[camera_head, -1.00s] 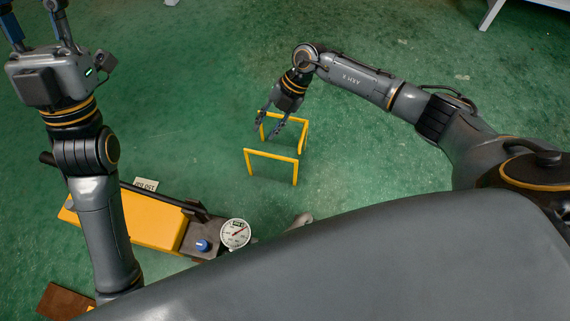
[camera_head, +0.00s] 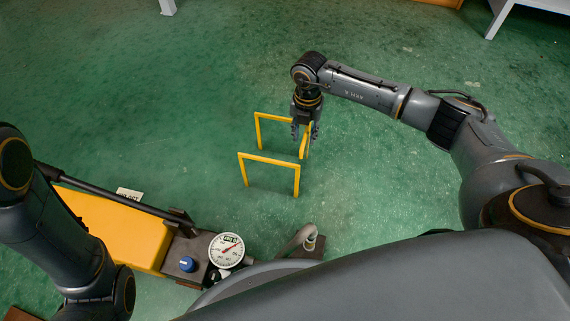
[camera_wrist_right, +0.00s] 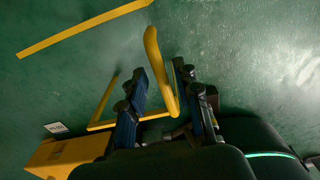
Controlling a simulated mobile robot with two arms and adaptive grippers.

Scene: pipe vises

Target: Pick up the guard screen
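The guard screen (camera_head: 268,159) is a yellow frame of thin bars standing on the green floor, with two upright hoops and a side bar at its right. My right gripper (camera_head: 305,133) points down over that right side. In the right wrist view, its two fingers (camera_wrist_right: 165,75) stand apart with the yellow bar (camera_wrist_right: 157,65) of the guard screen between them. Gaps seem to remain beside the bar, so the gripper looks open around it. My left gripper is out of view; only part of that arm shows at the left.
A yellow machine (camera_head: 115,228) with a black bar, a round white gauge (camera_head: 226,250) and a blue knob (camera_head: 187,264) lies at the lower left. A curved grey pipe (camera_head: 298,240) is near my body. White legs (camera_head: 498,18) stand at the far edge. The floor around the guard is clear.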

